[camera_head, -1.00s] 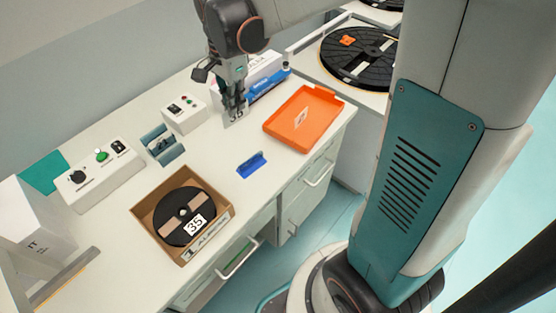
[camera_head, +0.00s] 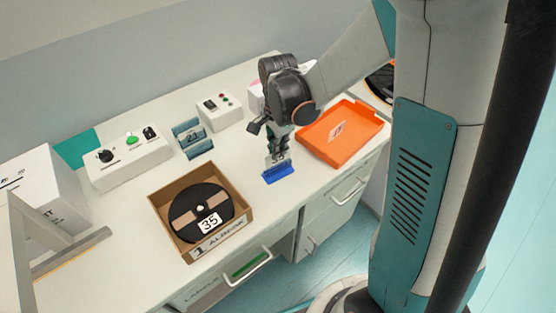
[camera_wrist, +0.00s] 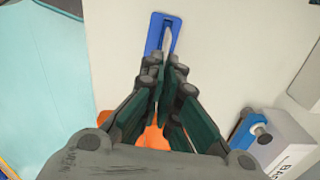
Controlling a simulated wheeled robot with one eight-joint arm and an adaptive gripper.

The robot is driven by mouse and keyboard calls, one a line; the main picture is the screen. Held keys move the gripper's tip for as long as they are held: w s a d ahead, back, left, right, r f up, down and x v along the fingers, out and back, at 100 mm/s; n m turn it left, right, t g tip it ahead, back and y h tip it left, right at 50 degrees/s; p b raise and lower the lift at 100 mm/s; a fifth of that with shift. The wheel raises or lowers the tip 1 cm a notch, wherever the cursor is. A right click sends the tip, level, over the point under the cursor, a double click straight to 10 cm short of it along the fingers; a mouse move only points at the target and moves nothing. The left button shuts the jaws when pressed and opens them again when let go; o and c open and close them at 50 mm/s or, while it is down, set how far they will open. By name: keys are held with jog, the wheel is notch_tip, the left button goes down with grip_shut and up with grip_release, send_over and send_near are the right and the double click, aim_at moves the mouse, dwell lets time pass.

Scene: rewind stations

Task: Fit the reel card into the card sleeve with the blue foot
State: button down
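The reel card (camera_head: 274,160) is a small pale card, held upright below my gripper (camera_head: 280,153). My gripper is shut on the card, and its fingers also show close together in the wrist view (camera_wrist: 168,62). The card sleeve's blue foot (camera_head: 279,174) stands on the white worktop directly under the card. In the wrist view the blue foot (camera_wrist: 154,32) lies beyond the fingertips, with the card's pale edge (camera_wrist: 168,38) over it. The card's lower edge is at or just above the foot; I cannot tell whether it is inside the slot.
An orange tray (camera_head: 367,120) with a white label lies right of my gripper. A cardboard box (camera_head: 245,222) with a black reel marked 35 is at front left. A blue-grey holder (camera_head: 193,143) and control boxes (camera_head: 128,165) stand behind. Worktop around the foot is clear.

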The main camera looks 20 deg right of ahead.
aim_at(278, 163)
jog(key=shift+f+b, duration=0.7)
jog(key=shift+f, duration=1.45)
jog(key=shift+f, duration=0.2)
jog(key=c, duration=1.8)
grip_release()
jog(key=shift+r, duration=0.1)
